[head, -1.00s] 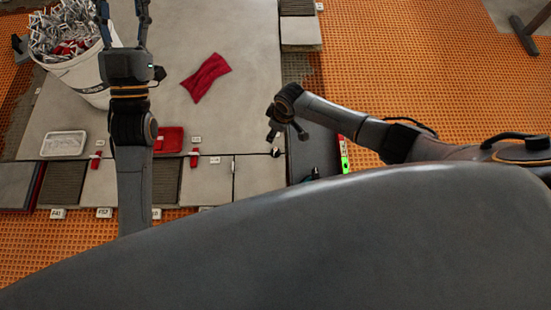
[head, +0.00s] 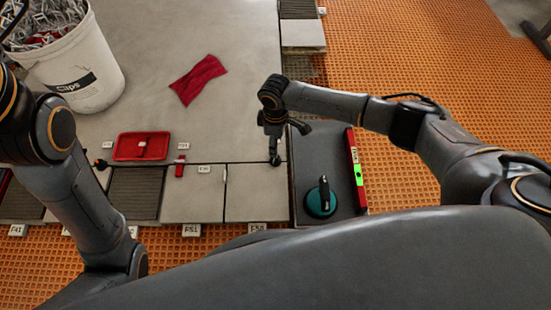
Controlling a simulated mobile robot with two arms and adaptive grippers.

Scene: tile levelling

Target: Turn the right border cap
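My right gripper (head: 274,158) points down at the tile joint near the right end of the row, by the edge of the large grey tile. Its tips are close together over the spot where a small cap sits; they cover the cap, so I cannot tell whether they hold it. A red wedge clip (head: 180,167) stands on the joint further left.
A white bucket of clips (head: 85,72) stands at the upper left. A red tray (head: 120,149) and a red cloth (head: 198,80) lie on the large tile. On the right are a teal suction cup (head: 321,204) and a red-and-green level (head: 358,175). Orange matting (head: 410,75) surrounds the tiles.

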